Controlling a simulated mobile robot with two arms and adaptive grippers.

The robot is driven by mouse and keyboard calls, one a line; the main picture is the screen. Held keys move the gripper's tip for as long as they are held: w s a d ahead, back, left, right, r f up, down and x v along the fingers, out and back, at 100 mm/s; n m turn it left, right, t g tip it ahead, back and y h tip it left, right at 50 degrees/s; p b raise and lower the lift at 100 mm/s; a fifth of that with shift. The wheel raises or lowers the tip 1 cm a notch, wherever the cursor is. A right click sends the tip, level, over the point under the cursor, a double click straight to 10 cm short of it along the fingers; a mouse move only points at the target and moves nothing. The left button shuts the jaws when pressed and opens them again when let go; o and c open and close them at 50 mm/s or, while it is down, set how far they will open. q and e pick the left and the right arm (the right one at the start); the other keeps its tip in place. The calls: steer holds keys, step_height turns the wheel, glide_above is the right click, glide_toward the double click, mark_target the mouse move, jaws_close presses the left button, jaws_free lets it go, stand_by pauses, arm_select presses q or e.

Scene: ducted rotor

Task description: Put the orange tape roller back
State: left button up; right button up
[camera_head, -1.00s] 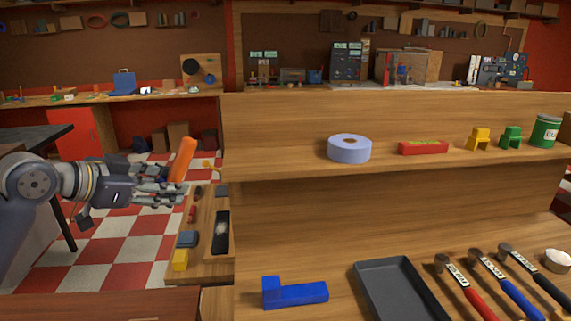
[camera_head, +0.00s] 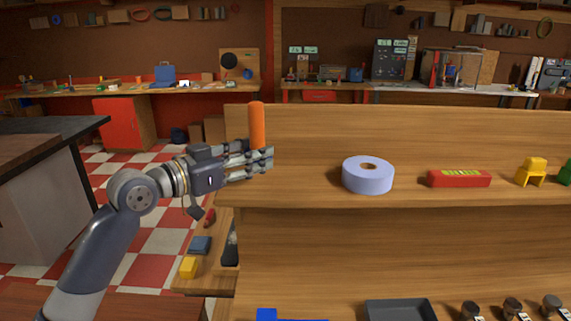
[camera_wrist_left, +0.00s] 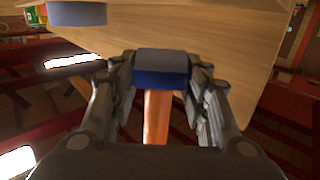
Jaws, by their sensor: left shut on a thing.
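The orange tape roller shows as an upright orange cylinder (camera_head: 257,124) in the head view, rising above my left gripper (camera_head: 262,157). In the left wrist view its orange part (camera_wrist_left: 157,117) lies between the two fingers, with a blue, grey-topped block (camera_wrist_left: 162,68) at its far end. My left gripper is shut on the tape roller and holds it at the left end of the wooden upper shelf (camera_head: 300,190). The fingers hide its lower part in the head view. I cannot tell whether it touches the shelf. My right gripper is not in view.
A lilac tape ring (camera_head: 368,176) sits on the shelf to the right, then a red box (camera_head: 458,179) and a yellow piece (camera_head: 532,171). The shelf between my left gripper and the ring is clear. A grey tray (camera_head: 400,311) lies below.

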arm_select(q)
steer(key=p, duration=0.2)
glide_above(284, 186)
steer(key=shift+f, duration=0.4)
step_height(284, 186, down, 2)
steer(key=shift+f+p, duration=0.15)
steer(key=shift+p, duration=0.3)
steer(key=shift+f, duration=0.65)
steer(key=o, duration=1.1)
steer(key=shift+o, duration=0.2)
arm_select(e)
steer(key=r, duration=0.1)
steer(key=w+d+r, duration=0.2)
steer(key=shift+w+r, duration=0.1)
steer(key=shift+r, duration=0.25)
